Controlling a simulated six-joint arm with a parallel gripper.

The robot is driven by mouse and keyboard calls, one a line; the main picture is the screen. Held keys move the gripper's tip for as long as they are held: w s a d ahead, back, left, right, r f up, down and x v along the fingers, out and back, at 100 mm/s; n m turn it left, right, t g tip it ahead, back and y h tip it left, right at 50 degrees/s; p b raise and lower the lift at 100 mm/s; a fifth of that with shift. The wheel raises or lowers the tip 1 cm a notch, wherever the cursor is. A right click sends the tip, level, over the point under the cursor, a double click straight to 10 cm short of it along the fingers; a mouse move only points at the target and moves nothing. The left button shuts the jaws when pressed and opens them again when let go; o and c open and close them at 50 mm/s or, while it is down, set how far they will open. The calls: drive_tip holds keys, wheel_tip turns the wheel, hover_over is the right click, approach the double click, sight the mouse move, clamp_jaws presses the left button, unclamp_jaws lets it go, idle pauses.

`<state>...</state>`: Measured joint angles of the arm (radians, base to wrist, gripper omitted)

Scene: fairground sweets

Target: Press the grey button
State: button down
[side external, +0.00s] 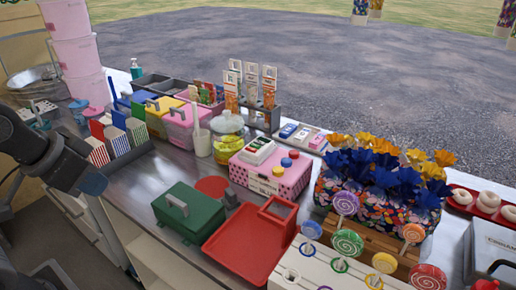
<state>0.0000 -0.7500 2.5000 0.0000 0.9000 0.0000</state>
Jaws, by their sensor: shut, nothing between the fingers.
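A pink box (262,181) with dotted sides stands in the middle of the counter. On its top are a red button (293,154), a blue button (286,162) and a pale, greyish button (278,171) nearest the front, in a short row. The pale one is small, and its exact shade is hard to tell. A white keypad-like device lies on the box beside the buttons. A dark part of my arm with a blue cap shows at the left edge, well apart from the box. My gripper is not visible in this view.
A green box (188,213) with a grey handle and a red tray (247,248) stand in front of the pink box. A glass jar (228,135) is behind it, lollipops (347,243) and blue flowers (378,170) to its right. Striped bags and lidded bins crowd the left.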

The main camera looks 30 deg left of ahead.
drive_tip(key=shift+r, duration=0.1)
idle(0.7)
drive_tip(key=w+d+r+n+h, duration=0.1)
drive_tip(key=w+r, duration=0.4)
drive_tip(key=w, duration=0.6)
drive_tip(key=n+t+h, duration=0.2)
drive_tip(key=n+t, duration=0.1)
drive_tip(key=n, duration=0.1)
hover_over(258, 141)
wheel_tip(258, 141, down, 8)
drive_tip(key=shift+s+r, duration=0.1)
drive_tip(key=shift+f, duration=4.45)
